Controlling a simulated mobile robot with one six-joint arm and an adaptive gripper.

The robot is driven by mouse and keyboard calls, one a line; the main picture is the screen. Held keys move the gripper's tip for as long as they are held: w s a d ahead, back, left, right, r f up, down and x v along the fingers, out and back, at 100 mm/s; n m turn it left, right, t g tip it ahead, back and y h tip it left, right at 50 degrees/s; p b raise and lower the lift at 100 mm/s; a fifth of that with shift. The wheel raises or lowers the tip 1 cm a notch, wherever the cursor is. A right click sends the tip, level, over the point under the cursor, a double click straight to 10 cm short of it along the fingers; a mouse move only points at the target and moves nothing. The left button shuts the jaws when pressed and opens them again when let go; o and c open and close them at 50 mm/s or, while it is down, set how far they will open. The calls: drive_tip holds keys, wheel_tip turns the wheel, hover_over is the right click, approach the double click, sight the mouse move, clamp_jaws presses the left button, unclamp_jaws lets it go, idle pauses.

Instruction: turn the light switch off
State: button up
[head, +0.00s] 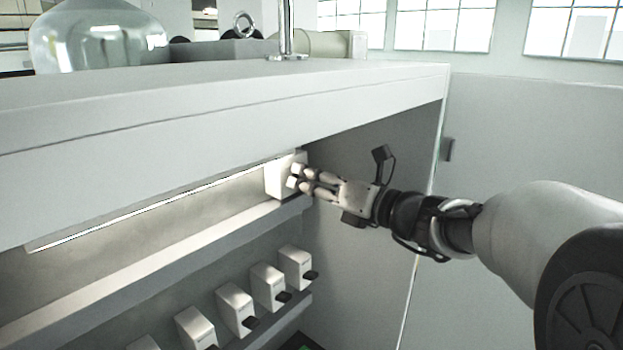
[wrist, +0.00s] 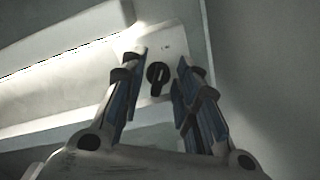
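The light switch is a white box (head: 280,178) at the right end of the lit strip, under the worktop. In the wrist view its pale face (wrist: 166,42) carries a black rotary knob (wrist: 157,76) with a raised, nearly upright grip bar. My gripper (head: 295,176) is right at the front of the box. In the wrist view my gripper (wrist: 160,62) is open, with one finger on each side of the knob and gaps between. The knob is hidden by my fingers in the head view. Contact with the box face cannot be told.
The light strip (head: 140,210) glows under the worktop (head: 220,110). Several white boxes with black levers (head: 296,266) line a lower rail. A grey side panel (head: 355,255) stands close on the right. A glass vessel (head: 98,40) and metal parts stand on top.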

drive_tip(key=shift+c, duration=0.5)
clamp_jaws()
drive_tip(key=shift+b, duration=0.3)
drive_tip(key=shift+s+a+n+b, duration=0.1)
drive_tip(key=shift+s+n+b, duration=0.05)
drive_tip(key=shift+n+b, duration=3.05)
drive_tip(key=shift+s+a+n+b, duration=0.1)
drive_tip(key=shift+n+b, duration=2.7)
drive_tip(key=shift+b, duration=0.75)
